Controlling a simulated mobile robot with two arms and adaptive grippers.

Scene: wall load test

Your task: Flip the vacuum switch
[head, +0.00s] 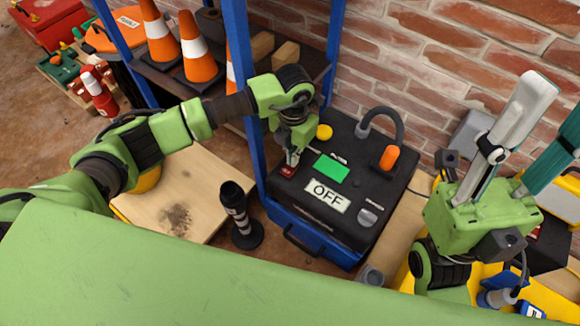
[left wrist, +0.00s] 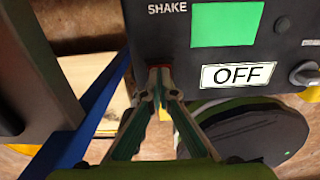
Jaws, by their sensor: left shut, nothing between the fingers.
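A black machine (head: 330,226) with a blue base stands by the brick wall. Its top has a green screen (head: 331,168), a white OFF label (head: 327,196), a yellow button (head: 324,131) and a grey knob (head: 368,217). My left gripper (head: 292,159) is shut and points down at a small red switch (head: 287,172) left of the label. In the left wrist view its fingertips (left wrist: 160,78) meet at the red switch (left wrist: 158,67), under the word SHAKE, and partly hide it. I cannot tell whether they touch. My right gripper (head: 540,145) is open and empty, pointing up at the right.
Blue shelf posts (head: 241,80) rise close beside my left gripper. A black hose with an orange end (head: 389,157) arches over the machine's back. Traffic cones (head: 197,50) stand behind.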

